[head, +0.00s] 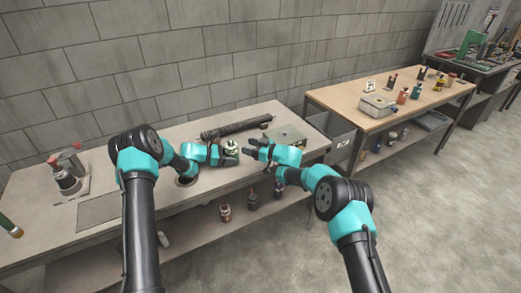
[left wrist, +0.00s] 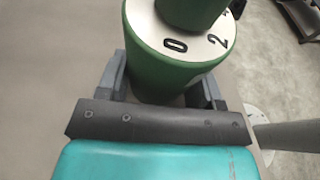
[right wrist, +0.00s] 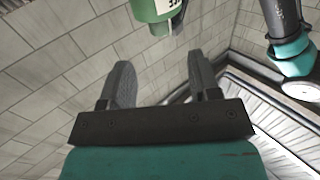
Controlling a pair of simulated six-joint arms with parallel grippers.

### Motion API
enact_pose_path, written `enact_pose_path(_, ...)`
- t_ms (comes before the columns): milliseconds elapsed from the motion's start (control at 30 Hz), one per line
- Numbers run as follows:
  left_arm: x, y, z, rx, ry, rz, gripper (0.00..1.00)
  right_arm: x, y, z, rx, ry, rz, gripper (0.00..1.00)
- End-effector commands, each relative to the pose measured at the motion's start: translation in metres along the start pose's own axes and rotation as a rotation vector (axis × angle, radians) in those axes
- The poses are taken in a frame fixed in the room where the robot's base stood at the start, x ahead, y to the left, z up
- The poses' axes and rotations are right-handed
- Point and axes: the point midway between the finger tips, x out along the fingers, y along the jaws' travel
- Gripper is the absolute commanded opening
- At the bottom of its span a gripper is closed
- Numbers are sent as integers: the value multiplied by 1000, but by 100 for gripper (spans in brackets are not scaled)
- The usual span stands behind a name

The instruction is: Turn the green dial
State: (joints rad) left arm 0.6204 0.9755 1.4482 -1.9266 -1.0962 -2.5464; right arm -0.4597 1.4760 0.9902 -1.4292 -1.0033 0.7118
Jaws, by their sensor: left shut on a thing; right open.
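The green dial (head: 231,146) is between my two grippers over the workbench; it looks small in the head view. In the left wrist view the dial (left wrist: 150,72) has a tapered green body, a pale face marked 0 and 2, and a green knob (left wrist: 192,10) on top. My left gripper (head: 229,157) is shut on the green body, a finger at each side. My right gripper (head: 251,149) is open and empty, just right of the dial. In the right wrist view the dial (right wrist: 155,10) is beyond the open fingers (right wrist: 164,82), apart from them.
A dark ribbed tube (head: 235,129) lies on the workbench (head: 150,190) behind the grippers. A flat metal box (head: 287,137) is at the bench's right end. Several bottles (head: 225,212) stand on the lower shelf. A wooden table (head: 340,98) with small items stands to the right.

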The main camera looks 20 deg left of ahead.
Motion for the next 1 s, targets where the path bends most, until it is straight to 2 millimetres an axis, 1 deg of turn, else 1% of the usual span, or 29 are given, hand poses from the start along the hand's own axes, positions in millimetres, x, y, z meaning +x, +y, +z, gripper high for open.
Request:
enact_pose_path(33, 0, 0, 0, 0, 0, 0, 47, -8, 0, -1, 2, 0, 0, 57)
enact_pose_path(200, 0, 0, 0, 0, 0, 0, 47, -33, 0, -1, 2, -1, 1, 57)
enact_pose_path(300, 0, 0, 0, 0, 0, 0, 47, -42, 0, -1, 1, 0, -1, 57)
enact_pose_path(400, 0, 0, 0, 0, 0, 0, 47, -47, 0, 0, 0, 0, -1, 57)
enact_pose_path(800, 0, 0, 0, 0, 0, 0, 47, -47, -1, -1, 9, 2, 1, 57)
enact_pose_path(933, 0, 0, 0, 0, 0, 0, 47, -43, -1, -5, 71, 18, 16, 57)
enact_pose_path(1000, 0, 0, 0, 0, 0, 0, 47, -39, -2, -8, 139, 36, 32, 57)
